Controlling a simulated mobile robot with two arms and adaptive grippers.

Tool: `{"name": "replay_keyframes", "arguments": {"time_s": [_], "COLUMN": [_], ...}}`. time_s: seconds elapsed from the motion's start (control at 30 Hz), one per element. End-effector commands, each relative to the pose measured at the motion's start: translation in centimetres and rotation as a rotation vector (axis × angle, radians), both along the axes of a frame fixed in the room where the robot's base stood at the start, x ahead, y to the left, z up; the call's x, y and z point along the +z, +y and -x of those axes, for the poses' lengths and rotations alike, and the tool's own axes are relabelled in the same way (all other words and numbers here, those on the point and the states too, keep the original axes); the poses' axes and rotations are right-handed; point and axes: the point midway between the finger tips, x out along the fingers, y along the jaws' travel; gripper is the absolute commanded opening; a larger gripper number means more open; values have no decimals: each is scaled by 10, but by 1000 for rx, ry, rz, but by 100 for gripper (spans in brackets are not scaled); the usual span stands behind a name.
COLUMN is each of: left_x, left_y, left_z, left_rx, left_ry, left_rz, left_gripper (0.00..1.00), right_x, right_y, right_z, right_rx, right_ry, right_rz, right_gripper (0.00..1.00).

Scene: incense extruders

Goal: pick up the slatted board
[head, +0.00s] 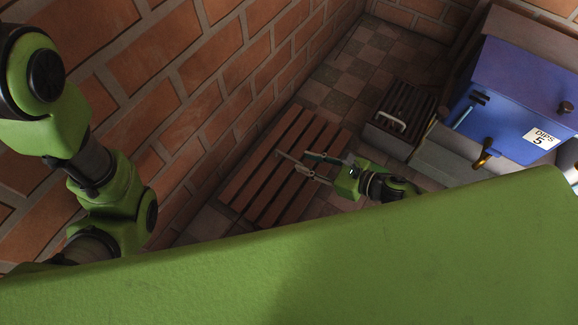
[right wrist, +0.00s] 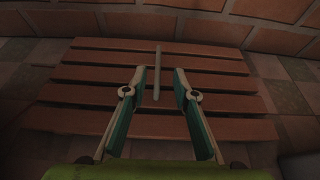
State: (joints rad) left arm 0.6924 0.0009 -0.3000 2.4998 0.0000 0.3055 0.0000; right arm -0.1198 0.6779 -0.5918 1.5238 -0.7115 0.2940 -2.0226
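The slatted board (head: 258,157) lies flat on the tiled floor beside the brick wall, with reddish-brown parallel slats and gaps between them. It fills the middle of the right wrist view (right wrist: 90,75). My right gripper (head: 307,165) is over the board's right part in the head view. In the right wrist view its two fingers (right wrist: 159,72) stand apart, with a thin pale bar (right wrist: 157,60) showing between them across the slats. No slat is visibly clamped; I cannot tell the height above the board. My left gripper is not in view; only the left arm's links show.
A brick wall (head: 165,115) runs along the board's left side. A dark ribbed box with a pale handle (head: 390,121) stands to the right, near a blue cabinet (head: 515,85) labelled "DIPS 5". Checkered floor (head: 350,70) is clear behind the board.

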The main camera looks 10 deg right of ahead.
Motion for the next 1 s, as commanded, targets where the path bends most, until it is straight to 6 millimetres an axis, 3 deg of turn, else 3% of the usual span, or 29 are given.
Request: {"name": "replay_keyframes", "arguments": {"time_s": [0.27,0.5,0.9,1.0], "left_x": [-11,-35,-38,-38], "left_y": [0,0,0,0], "left_z": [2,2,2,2], "left_rx": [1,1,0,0], "left_ry": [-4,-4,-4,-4], "left_rz": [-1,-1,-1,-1], "left_gripper": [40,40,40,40], "right_x": [-11,-24,-26,-26], "right_y": [16,40,49,49], "right_z": [-16,-37,-45,-45], "right_rx": [0,2,0,0], "right_ry": [0,-2,1,1], "right_rz": [0,0,0,0], "right_gripper": [26,26,26,0]}}
